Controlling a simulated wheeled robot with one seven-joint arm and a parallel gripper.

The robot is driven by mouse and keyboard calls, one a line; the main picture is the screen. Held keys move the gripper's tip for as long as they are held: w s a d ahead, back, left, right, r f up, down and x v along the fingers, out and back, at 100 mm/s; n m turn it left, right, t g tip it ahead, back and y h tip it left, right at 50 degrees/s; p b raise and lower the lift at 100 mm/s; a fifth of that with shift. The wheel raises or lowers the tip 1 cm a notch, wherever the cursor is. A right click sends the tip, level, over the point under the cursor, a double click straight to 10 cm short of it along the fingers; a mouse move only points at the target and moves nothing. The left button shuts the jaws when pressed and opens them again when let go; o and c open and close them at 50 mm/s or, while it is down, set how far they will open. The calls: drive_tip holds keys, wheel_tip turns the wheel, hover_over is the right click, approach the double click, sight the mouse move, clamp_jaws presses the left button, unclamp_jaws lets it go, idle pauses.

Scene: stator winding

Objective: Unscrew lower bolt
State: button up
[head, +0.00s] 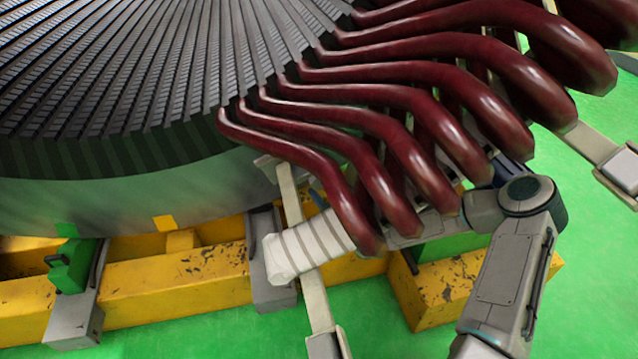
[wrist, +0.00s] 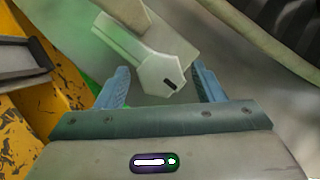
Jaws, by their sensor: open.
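In the wrist view my gripper (wrist: 160,72) is open, with one blue finger on each side. A pale grey piece with a hexagon-like end and a dark slot (wrist: 160,76) lies between and just beyond the fingertips. It may be the lower bolt, but I cannot be sure. I see a gap on both sides of it, and whether a finger touches it is unclear. In the head view my arm reaches in from the lower right behind the dark red coils, which mostly hide its end. I cannot clearly pick out the bolt there.
Dark red coil ends (head: 400,125) fan out from the slotted stator (head: 150,80) and crowd the space around my arm. A worn yellow frame (head: 180,285) runs beneath, with a green clamp (head: 70,265) at left. Green floor (head: 230,335) is bare at the front.

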drive_tip(key=v, duration=1.2)
drive_tip(key=shift+s+d+b, duration=0.2)
drive_tip(key=shift+s+b, duration=0.15)
drive_tip(key=shift+b, duration=0.1)
